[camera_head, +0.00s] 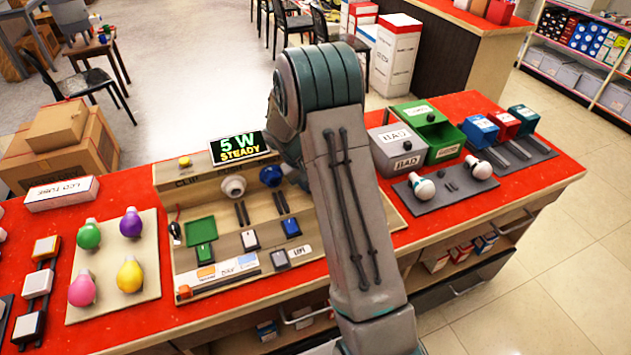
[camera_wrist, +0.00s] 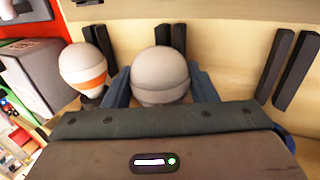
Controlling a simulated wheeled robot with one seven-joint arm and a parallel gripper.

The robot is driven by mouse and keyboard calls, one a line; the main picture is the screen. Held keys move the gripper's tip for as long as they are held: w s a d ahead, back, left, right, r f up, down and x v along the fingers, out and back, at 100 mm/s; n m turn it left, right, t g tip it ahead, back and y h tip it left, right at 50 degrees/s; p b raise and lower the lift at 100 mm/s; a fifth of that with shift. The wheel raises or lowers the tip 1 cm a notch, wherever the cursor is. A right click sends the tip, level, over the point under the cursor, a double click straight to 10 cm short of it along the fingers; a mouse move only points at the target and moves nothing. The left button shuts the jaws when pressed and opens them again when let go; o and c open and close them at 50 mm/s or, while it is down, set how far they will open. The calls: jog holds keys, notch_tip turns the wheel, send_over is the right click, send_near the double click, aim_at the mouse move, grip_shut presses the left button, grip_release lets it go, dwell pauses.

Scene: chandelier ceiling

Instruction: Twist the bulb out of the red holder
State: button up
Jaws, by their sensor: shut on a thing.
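A pale, round-topped bulb (camera_wrist: 160,68) stands between the blue-grey fingers of my gripper (camera_wrist: 160,88) in the wrist view. The fingers are shut on its sides. Its lower part and whatever it sits in are hidden by my gripper. A white holder (camera_head: 233,186) and a blue holder (camera_head: 270,175) show at the board's back, left of my arm. A lit sign (camera_head: 239,147) reads "5 W STEADY".
In the wrist view, a white bulb with an orange band (camera_wrist: 84,68) stands close left of my gripper.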

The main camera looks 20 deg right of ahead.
jog(key=shift+b, duration=0.35)
dwell(0.4)
jog(key=shift+s+f, duration=0.1)
jog(key=shift+s+b, duration=0.95)
jog(key=shift+s, duration=0.75)
notch_tip(320, 180, up, 8)
jog(key=p, duration=0.4)
jog(key=shift+p, duration=0.35)
